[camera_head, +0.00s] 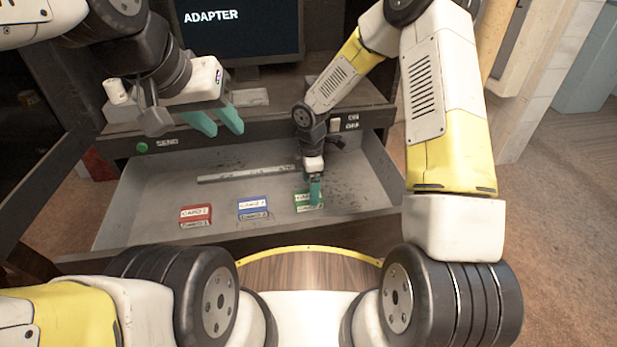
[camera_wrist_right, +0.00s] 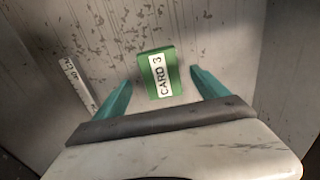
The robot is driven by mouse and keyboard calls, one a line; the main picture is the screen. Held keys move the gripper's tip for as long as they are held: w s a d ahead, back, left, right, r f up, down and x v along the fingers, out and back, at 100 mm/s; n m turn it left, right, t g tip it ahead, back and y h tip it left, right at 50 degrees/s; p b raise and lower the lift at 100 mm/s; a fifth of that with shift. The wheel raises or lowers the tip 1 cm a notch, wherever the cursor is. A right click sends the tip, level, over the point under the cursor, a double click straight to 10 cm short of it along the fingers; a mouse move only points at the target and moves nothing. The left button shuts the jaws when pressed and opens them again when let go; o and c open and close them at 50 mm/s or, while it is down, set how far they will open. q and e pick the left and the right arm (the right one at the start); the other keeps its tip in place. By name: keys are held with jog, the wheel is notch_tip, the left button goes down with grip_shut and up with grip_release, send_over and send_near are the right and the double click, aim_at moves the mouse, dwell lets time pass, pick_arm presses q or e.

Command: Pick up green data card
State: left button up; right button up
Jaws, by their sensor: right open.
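The green data card (camera_head: 301,203) lies in the open grey drawer, at the right end of a row of cards. In the right wrist view the green card (camera_wrist_right: 156,73) shows a white label reading CARD 3. My right gripper (camera_head: 315,190) is above the card, pointing down and partly covering it. In the right wrist view its teal fingers (camera_wrist_right: 160,92) are open, one on each side of the card with gaps between. My left gripper (camera_head: 216,124) has two teal fingers spread apart, and it is empty above the drawer's back left.
A red card (camera_head: 195,215) and a blue card (camera_head: 253,207) lie left of the green one in the drawer (camera_head: 150,190). A pale strip (camera_head: 245,174) lies behind them. A screen (camera_head: 240,30) reading ADAPTER stands at the back. A green button (camera_head: 142,147) is on the bench front.

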aim_at(308, 200)
notch_tip(308, 200, down, 3)
jog(key=shift+f, duration=0.2)
jog(key=shift+c, duration=0.4)
jog(key=c, duration=1.4)
jog(key=shift+c, duration=0.2)
jog(key=shift+r, duration=0.15)
